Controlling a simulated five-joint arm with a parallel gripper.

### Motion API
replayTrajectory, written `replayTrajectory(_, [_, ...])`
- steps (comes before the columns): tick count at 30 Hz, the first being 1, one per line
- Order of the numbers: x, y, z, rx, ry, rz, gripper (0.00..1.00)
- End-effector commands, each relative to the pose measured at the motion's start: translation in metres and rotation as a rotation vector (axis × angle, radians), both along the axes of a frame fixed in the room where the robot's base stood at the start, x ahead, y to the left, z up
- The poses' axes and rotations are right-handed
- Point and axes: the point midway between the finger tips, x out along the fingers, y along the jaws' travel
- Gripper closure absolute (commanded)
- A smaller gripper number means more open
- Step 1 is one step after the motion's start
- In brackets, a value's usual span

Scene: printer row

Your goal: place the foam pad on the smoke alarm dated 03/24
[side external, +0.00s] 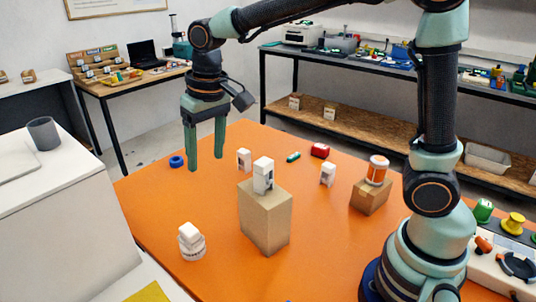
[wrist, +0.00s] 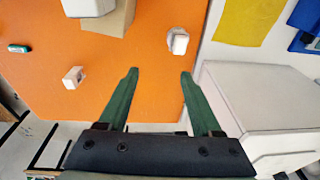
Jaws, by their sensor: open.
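My gripper (side external: 205,162) is open and empty, its fingers pointing down above the orange table's far left part; the wrist view shows its fingers (wrist: 158,74) spread apart. A white block (side external: 189,232) rests on a round white piece (side external: 192,249) with dark marks at the near left; the pair also shows in the wrist view (wrist: 177,41). White pieces with grey faces stand on the table (side external: 244,158) and (side external: 328,174), and one (side external: 263,175) is on a tall cardboard box (side external: 265,218). I cannot tell which are the foam pad and the alarm; no date is legible.
A small box (side external: 369,198) with an orange-and-white jar (side external: 377,169) stands at right. A blue ring (side external: 177,161), green piece (side external: 293,157) and red item (side external: 320,150) lie at the back. A white cabinet (side external: 60,230) flanks the left. The table's left-middle is clear.

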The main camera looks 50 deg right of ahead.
Motion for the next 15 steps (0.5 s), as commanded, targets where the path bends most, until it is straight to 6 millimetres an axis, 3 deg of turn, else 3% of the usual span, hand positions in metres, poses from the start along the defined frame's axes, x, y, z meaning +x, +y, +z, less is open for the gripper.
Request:
replayTrajectory(1, [-0.010,-0.015,0.011,0.006,-0.036,-0.003,0.34])
replayTrajectory(6, [-0.043,-0.053,0.029,0.006,-0.139,0.007,0.34])
replayTrajectory(15, [-0.100,-0.101,0.030,-0.027,-0.303,0.020,0.34])
